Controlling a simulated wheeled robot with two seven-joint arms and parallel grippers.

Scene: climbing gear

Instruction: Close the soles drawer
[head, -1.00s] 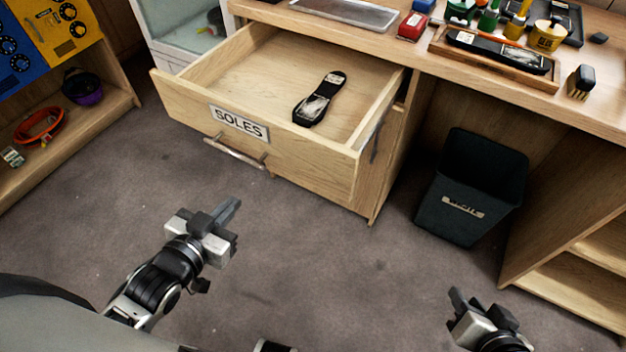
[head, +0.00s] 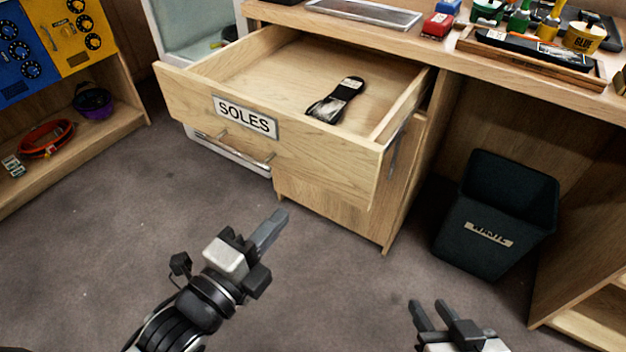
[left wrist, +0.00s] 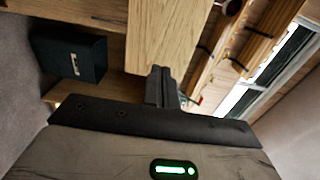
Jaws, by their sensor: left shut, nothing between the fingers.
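The soles drawer (head: 310,158) stands pulled out from the wooden bench, with a "SOLES" label and a bar handle (head: 235,147) on its front. A black sole (head: 336,100) lies inside it. My left gripper (head: 270,232) is shut and empty, in front of and below the drawer front, apart from it. Its shut fingers also show in the left wrist view (left wrist: 160,88), with a pale wooden panel beyond them. My right gripper (head: 436,315) has its fingers apart with nothing between them, low over the floor at the bottom of the picture.
A dark waste bin (head: 497,215) stands under the bench at the right. The bench top (head: 440,50) holds a tray, glue and several bottles. A shelf with a red coil (head: 47,138) and a purple pot stands at the left. The carpet before the drawer is clear.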

